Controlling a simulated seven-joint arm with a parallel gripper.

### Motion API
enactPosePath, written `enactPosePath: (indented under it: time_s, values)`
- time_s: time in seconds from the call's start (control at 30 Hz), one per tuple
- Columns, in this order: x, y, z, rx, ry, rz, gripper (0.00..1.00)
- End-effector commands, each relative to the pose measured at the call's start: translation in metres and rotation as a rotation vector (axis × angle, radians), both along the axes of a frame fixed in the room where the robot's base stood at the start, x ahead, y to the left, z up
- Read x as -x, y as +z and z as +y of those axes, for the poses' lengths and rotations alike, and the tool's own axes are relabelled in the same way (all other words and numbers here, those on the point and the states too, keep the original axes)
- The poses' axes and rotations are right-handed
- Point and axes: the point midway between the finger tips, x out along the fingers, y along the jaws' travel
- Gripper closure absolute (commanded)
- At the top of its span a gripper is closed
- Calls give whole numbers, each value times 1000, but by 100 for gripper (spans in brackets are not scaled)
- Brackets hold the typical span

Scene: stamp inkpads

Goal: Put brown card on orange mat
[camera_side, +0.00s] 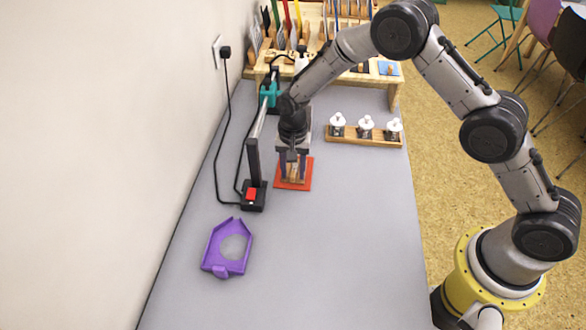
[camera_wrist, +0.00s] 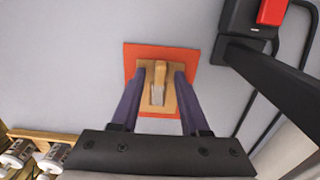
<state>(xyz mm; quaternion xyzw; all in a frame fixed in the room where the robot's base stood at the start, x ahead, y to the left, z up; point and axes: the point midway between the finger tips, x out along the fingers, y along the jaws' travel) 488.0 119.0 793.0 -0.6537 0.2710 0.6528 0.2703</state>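The brown card (camera_wrist: 170,103), a tan-brown rectangular piece with a raised light handle (camera_wrist: 158,85), is over the orange mat (camera_wrist: 190,59). In the side view the card (camera_side: 294,179) is partly hidden by my fingers, and the orange mat (camera_side: 303,184) lies flat on the grey table. My gripper (camera_wrist: 159,74) points down over the mat, with its two dark fingers spread on either side of the card. The fingers stand apart from the handle, at or very near the card's side edges. The mat's rim shows around the card.
A black stand with a red button (camera_side: 251,195) and an upright post is close left of my gripper. A purple tray (camera_side: 228,249) lies nearer the front. A wooden rack of white-topped stamps (camera_side: 365,136) is behind right. The front right table is clear.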

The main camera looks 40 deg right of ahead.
Motion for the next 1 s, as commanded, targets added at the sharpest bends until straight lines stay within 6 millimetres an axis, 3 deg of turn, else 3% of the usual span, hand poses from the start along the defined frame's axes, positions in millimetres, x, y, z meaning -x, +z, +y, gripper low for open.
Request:
enactPosePath:
  time_s: [0.23, 0.37, 0.8, 1.0]
  values:
    - [0, 2, 0, 0, 0, -1, 55]
    - [-1, 13, 0, -1, 0, -5, 55]
    - [-1, 97, 0, -1, 0, -4, 55]
    - [-1, 119, 0, -1, 0, -4, 55]
